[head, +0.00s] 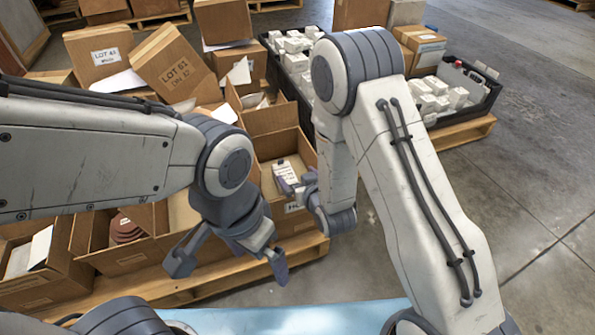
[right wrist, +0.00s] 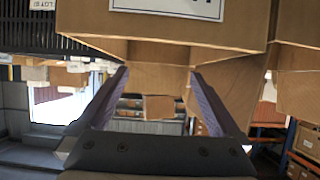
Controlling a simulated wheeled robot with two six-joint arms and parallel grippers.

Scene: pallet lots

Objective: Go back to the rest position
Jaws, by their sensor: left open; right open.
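My left gripper (head: 229,266) is open with nothing between its fingers. It hangs over the front edge of the wooden pallet (head: 170,290), in front of the open cartons. My right gripper (head: 292,186) is at an open carton (head: 285,148) that holds a white labelled item (head: 286,172). My right arm partly hides it. In the right wrist view the right gripper (right wrist: 158,78) has its fingers apart and nothing held between them. A cardboard box (right wrist: 170,25) with a white label fills the top of that view, beyond the fingertips.
A black tray (head: 484,103) with small white boxes sits on a pallet at right. An open carton (head: 150,252) holds reddish-brown discs (head: 124,229). Concrete floor (head: 540,130) is clear at right.

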